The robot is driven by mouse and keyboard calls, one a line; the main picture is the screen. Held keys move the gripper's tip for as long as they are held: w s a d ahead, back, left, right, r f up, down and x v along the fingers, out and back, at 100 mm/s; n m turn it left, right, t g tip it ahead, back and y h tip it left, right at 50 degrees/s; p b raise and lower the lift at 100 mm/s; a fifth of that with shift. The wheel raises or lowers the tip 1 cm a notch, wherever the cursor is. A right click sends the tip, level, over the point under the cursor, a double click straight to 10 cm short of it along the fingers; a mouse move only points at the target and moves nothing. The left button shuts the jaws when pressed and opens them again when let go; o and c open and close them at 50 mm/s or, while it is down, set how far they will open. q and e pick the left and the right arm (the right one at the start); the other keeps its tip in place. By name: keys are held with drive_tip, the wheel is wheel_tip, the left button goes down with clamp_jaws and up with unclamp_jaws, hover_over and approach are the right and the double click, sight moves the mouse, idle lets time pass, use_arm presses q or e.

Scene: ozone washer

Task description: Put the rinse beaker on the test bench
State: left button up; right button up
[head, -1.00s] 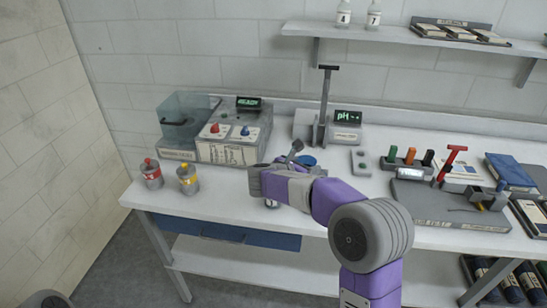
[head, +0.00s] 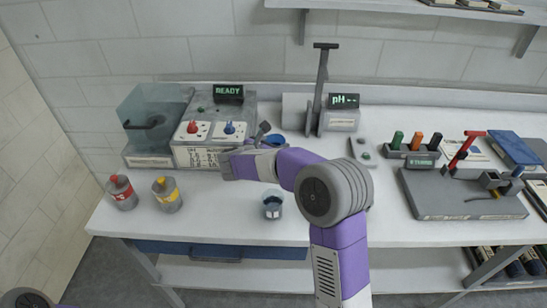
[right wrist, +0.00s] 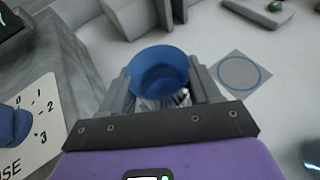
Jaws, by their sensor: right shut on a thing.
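The blue cup (head: 275,140), which I take as the rinse beaker, is partly hidden behind my right gripper (head: 248,150) in the head view. In the right wrist view the cup (right wrist: 160,72) is between the two fingers of the gripper (right wrist: 165,90), which is shut on it. Its lower part looks clear, and no label on it can be read. I cannot tell its height above the bench. The white test bench (head: 240,228) runs across the view. A second clear beaker (head: 272,207) with dark contents stands near its front. My left gripper is not in view.
A blue ring on a grey square (right wrist: 240,73) lies right of the cup. The control box (head: 228,112) and clear tank (head: 155,117) stand left. The pH meter (head: 343,112) is behind. Red-topped (head: 121,193) and yellow-topped bottles (head: 167,194) stand at front left.

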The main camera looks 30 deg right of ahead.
wheel_tip(320, 180, down, 4)
drive_tip(key=shift+f+b, duration=0.1)
drive_tip(key=shift+b, duration=0.5)
drive_tip(key=o, duration=1)
drive_tip(key=shift+f, duration=0.15)
drive_tip(key=shift+r, duration=0.25)
drive_tip(key=p+v, duration=0.2)
drive_tip(key=v, duration=1)
